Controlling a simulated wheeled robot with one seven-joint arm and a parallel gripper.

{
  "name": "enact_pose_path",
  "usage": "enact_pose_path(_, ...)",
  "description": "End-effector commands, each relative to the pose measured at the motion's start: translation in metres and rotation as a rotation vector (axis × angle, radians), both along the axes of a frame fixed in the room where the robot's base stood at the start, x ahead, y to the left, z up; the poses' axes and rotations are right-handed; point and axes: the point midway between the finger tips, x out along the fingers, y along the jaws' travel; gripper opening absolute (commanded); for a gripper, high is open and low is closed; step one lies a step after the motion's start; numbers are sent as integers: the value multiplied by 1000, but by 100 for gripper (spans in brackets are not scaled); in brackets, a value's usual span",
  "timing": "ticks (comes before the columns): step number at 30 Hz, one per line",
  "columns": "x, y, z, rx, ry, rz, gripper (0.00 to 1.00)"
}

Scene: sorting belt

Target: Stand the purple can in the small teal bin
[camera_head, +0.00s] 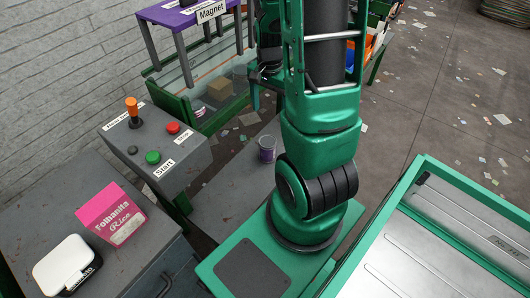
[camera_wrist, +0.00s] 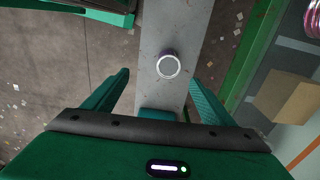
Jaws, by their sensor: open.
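The purple can (camera_head: 267,149) stands upright on a narrow grey surface, just left of my arm in the head view. In the wrist view the can (camera_wrist: 168,66) is seen from above, with a pale round top. My gripper (camera_wrist: 158,77) is open and empty, its two green fingers spread on either side below the can in the picture. The height gap to the can is hard to judge. A teal piece (camera_wrist: 158,115) shows between the fingers near the palm; I cannot tell whether it is the small teal bin.
A control box (camera_head: 155,150) with buttons and an orange-topped lever stands left of the can. A pink box (camera_head: 111,213) and a white case (camera_head: 66,264) lie on the grey cabinet. A cardboard box (camera_wrist: 298,108) lies inside the green-framed belt. A green-rimmed tray (camera_head: 455,245) is at right.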

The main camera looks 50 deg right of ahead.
Motion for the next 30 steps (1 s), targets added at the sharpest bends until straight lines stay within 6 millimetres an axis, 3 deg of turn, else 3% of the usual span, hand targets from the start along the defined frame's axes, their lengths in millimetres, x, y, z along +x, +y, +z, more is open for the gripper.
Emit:
enact_pose_path(1, 4, -5, -18, 4, 8, -61, 78)
enact_pose_path(6, 19, -19, -73, 7, 0, -279, 78)
enact_pose_path(12, 26, -30, -126, 12, -10, -487, 78)
enact_pose_path(18, 28, -34, -152, 17, -17, -590, 78)
enact_pose_path(30, 28, -33, -198, 17, -17, -602, 78)
